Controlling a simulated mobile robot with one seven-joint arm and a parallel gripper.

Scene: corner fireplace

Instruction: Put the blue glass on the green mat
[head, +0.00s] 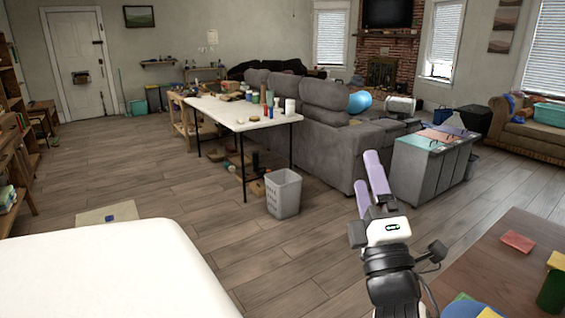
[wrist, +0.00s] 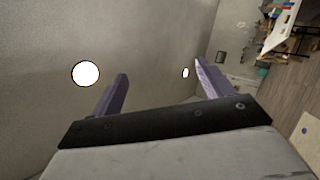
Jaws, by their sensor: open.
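My gripper (head: 367,170) is raised in front of the grey sofa's near end, with its two purple fingers apart and nothing between them. Another small blue thing lies on a pale floor mat at the left. I cannot make out a green mat in either view.
A wooden table (head: 485,248) at lower right holds a red flat piece (head: 517,241), a green cylinder (head: 553,291) and yellow pieces. A grey basket (head: 284,193), bins (head: 430,165) and the sofa (head: 325,130) stand ahead.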

